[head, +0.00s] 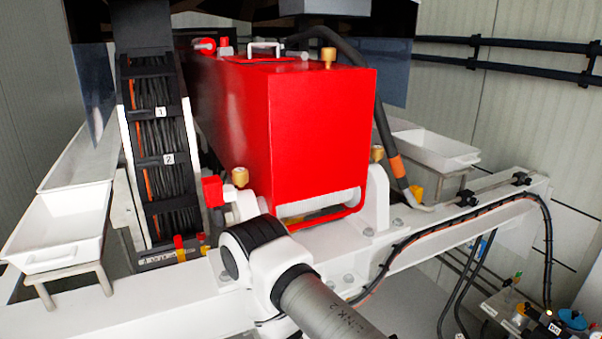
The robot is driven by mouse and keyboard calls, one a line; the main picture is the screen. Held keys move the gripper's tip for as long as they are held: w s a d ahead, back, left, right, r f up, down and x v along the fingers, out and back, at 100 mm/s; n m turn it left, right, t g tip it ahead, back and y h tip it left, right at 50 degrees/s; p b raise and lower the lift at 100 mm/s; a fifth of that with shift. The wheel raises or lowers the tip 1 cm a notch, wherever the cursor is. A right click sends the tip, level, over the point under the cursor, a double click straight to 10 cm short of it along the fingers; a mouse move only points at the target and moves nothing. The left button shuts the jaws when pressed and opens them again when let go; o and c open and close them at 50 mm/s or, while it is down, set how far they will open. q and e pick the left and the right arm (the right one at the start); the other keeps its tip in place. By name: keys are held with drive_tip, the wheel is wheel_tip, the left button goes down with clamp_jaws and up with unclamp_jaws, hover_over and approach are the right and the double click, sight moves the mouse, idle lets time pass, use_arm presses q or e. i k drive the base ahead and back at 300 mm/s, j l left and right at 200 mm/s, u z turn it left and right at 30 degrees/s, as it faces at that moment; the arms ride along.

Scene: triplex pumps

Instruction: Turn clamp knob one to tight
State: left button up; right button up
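A black cable rack with several dark and orange lines stands at the left. Its crossbars carry a small white label 1 (161,112) and a label 2 (168,160). Brass-coloured knobs show at the lower left of the red housing (240,177), at its right (377,153) and on its top (327,57). I cannot tell which part is clamp knob one or how tight it is. One of my arms, grey and white with a black joint, crosses the lower middle and hides part of the white beam. Neither gripper shows.
The large red housing (320,130) fills the centre, with a red bar at its base. White trays stand at left (60,225) and right (430,150). A white beam (450,230) with a black cable runs across the front. A control panel (535,315) is at lower right.

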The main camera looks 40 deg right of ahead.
sight(473, 202)
drive_tip(key=z, duration=2.45)
